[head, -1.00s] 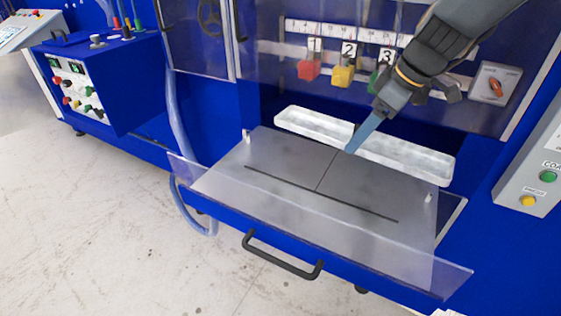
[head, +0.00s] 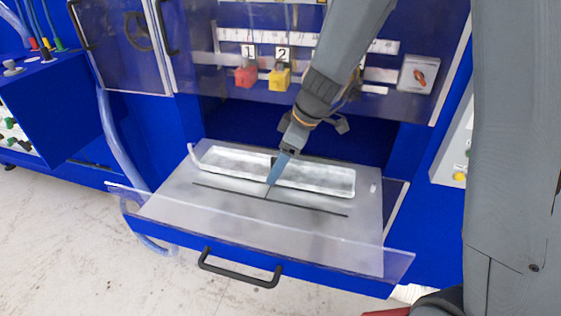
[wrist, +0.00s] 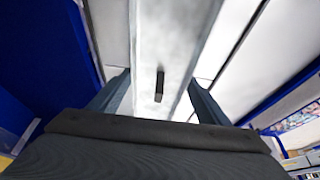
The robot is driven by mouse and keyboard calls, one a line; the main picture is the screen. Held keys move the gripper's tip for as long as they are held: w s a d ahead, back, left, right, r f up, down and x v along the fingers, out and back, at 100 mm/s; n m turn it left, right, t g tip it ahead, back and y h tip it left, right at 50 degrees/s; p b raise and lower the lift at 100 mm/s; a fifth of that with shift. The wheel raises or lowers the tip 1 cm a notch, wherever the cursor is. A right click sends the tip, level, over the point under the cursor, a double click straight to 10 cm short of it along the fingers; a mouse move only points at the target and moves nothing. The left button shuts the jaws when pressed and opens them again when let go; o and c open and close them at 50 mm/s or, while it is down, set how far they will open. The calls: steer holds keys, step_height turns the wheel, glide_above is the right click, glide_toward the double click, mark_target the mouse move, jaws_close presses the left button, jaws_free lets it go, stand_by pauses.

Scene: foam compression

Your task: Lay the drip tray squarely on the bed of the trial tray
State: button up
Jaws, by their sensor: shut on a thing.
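The drip tray (head: 318,178) is a long, shallow, whitish translucent tray. My gripper (head: 272,180) is shut across its middle; in the wrist view the drip tray (wrist: 178,40) runs between the two fingers (wrist: 160,100), with a small dark tab on it. The trial tray (head: 165,207) is a pulled-out drawer with a flat grey bed, a clear front lip and a black handle. The drip tray is over the back part of the bed, behind the dark slot (head: 315,208) and about parallel to it. I cannot tell whether it touches the bed.
A blue cabinet with a clear panel stands behind, with a red block (head: 246,77), a yellow block (head: 279,79) and a rotary switch (head: 419,75). Small light posts stand at the bed's back corners. The front of the bed is clear. A hose (head: 118,140) hangs at left.

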steer(key=shift+f, duration=0.15)
steer(key=o, duration=1.4)
steer(key=shift+c, duration=0.2)
steer(key=shift+d+r, duration=0.2)
steer(key=shift+r, duration=0.3)
steer(key=b+v, duration=0.2)
steer(key=v, duration=0.9)
steer(key=shift+b, duration=0.3)
steer(key=shift+r, duration=0.15)
